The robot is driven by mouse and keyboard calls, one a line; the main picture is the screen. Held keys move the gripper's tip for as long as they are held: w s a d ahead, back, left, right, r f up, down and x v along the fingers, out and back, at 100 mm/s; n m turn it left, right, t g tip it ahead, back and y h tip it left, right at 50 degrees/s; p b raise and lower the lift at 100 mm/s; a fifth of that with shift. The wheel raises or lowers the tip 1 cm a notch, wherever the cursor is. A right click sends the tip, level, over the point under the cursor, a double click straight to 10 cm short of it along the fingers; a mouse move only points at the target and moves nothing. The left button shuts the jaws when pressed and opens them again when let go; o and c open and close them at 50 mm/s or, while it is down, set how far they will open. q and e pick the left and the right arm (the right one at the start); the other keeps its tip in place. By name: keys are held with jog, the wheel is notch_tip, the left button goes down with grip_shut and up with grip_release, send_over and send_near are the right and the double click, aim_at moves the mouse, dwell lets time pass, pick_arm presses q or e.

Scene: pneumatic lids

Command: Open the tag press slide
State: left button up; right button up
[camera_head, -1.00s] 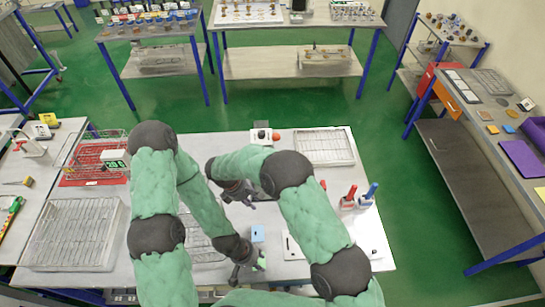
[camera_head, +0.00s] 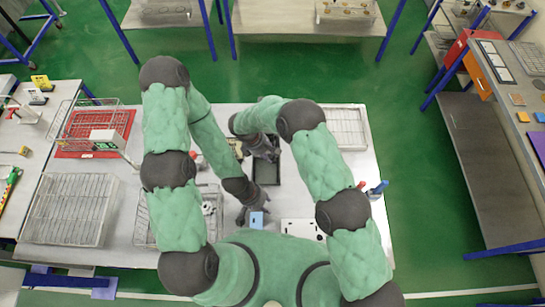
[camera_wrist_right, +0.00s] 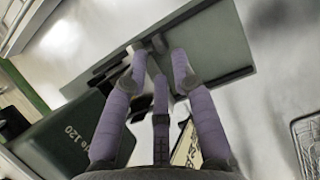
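My right gripper (camera_head: 268,150) is over the far middle of the bench, above a dark rectangular tray-like piece (camera_head: 266,172). In the wrist view its purple fingers (camera_wrist_right: 158,55) reach a small grey tab or handle at the edge of a flat grey-green plate (camera_wrist_right: 205,50). I cannot tell whether the fingers grip it. A dark green box (camera_wrist_right: 65,138) with "120" lettering is at lower left there. I cannot say for sure which part is the tag press slide. My left gripper (camera_head: 246,215) is low, beside a light blue block (camera_head: 258,219); its fingers are too small to read.
Wire baskets stand at left (camera_head: 68,210) and at the far right of the bench (camera_head: 345,128). A red tray (camera_head: 90,130) is at far left. A white panel with holes (camera_head: 302,229) and a blue-handled item (camera_head: 378,187) are at right. A yellowish printed piece (camera_wrist_right: 187,145) lies below the fingers.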

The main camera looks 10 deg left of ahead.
aim_at(273, 159)
jog(key=shift+p+x, duration=0.3)
jog(key=shift+x, duration=2)
jog(key=shift+w, duration=0.1)
